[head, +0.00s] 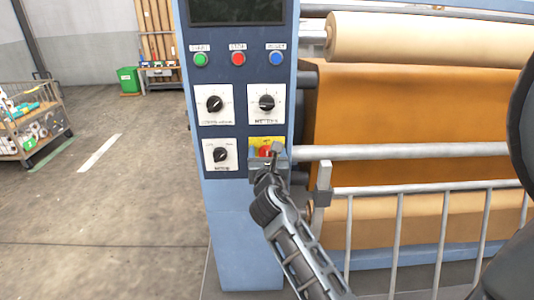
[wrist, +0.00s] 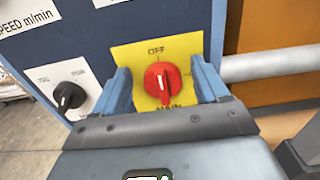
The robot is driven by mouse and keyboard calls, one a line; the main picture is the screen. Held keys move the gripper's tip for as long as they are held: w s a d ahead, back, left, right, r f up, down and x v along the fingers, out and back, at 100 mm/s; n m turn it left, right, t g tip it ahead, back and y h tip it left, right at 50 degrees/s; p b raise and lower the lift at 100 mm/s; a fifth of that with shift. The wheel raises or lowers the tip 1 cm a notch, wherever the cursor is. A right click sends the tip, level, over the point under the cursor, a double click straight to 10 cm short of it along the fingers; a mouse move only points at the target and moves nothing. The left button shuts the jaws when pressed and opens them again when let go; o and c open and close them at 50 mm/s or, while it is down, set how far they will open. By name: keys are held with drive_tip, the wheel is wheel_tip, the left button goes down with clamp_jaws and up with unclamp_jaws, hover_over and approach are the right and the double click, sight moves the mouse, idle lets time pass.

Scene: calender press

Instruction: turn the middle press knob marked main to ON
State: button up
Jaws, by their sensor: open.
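The red knob (wrist: 162,80) sits on a yellow plate (wrist: 130,58) with OFF printed above it. Lettering below the knob is partly hidden, and a label at its right is cut off by my finger. The knob's grip bar stands about upright, in line with OFF. My gripper (wrist: 163,86) is open, with one blue finger on each side of the knob and gaps between. In the head view the yellow plate (head: 262,139) is at the panel's lower right, and my gripper (head: 269,155) covers much of the knob. Whether the fingertips touch the plate I cannot tell.
Black knobs on white plates sit left (head: 221,154) and above (head: 266,102). Green (head: 201,59), red (head: 238,58) and blue (head: 276,58) buttons are higher. A metal rail (head: 400,151) and rollers lie right of the panel. Open floor (head: 120,210) lies left.

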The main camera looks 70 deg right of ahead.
drive_tip(key=c, duration=1)
drive_tip(key=shift+c, duration=0.2)
drive_tip(key=shift+m, duration=0.3)
drive_tip(key=m, duration=0.3)
drive_tip(key=shift+s+f, duration=0.15)
drive_tip(key=shift+s, duration=0.1)
drive_tip(key=m+b, duration=0.1)
drive_tip(key=m, duration=0.2)
drive_tip(key=m+b, duration=0.1)
drive_tip(key=m, duration=0.2)
drive_tip(key=s+f+m+b, duration=0.1)
drive_tip(key=m+b, duration=0.1)
drive_tip(key=m, duration=0.1)
drive_tip(key=shift+d+m, duration=0.25)
drive_tip(key=shift+m, duration=0.05)
drive_tip(key=shift+f+m+b, duration=0.15)
drive_tip(key=shift+m+b, duration=0.5)
drive_tip(key=shift+m, duration=0.5)
drive_tip(key=shift+f+m+b, duration=0.15)
drive_tip(key=shift+m+b, duration=0.45)
drive_tip(key=shift+m, duration=0.55)
